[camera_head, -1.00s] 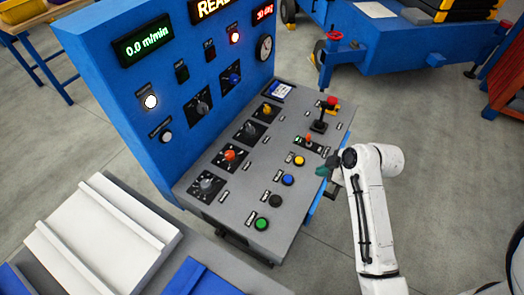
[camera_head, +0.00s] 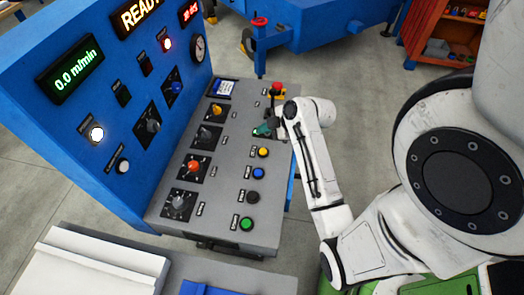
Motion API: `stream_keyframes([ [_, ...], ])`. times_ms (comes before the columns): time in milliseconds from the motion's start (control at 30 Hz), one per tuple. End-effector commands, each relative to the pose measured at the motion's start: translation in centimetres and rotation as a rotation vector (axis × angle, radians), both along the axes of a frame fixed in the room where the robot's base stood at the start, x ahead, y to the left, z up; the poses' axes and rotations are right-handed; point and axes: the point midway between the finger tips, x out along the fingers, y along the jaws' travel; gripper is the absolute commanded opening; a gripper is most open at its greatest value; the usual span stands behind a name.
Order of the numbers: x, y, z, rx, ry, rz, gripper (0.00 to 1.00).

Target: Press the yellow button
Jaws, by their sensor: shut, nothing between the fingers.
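The yellow button is in plain view.
Below the yellow button are a blue (camera_head: 257,172), a black (camera_head: 253,197) and a green button (camera_head: 246,223). A blue upright cabinet (camera_head: 60,125) rises behind.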

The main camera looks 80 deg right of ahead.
Motion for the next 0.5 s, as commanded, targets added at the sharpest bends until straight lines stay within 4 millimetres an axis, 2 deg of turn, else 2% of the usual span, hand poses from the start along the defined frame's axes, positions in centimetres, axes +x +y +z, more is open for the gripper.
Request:
stream_keyframes([
  [500,0.0,0.0,-6.3,0.001,0.0,-0.002,0.0],
])
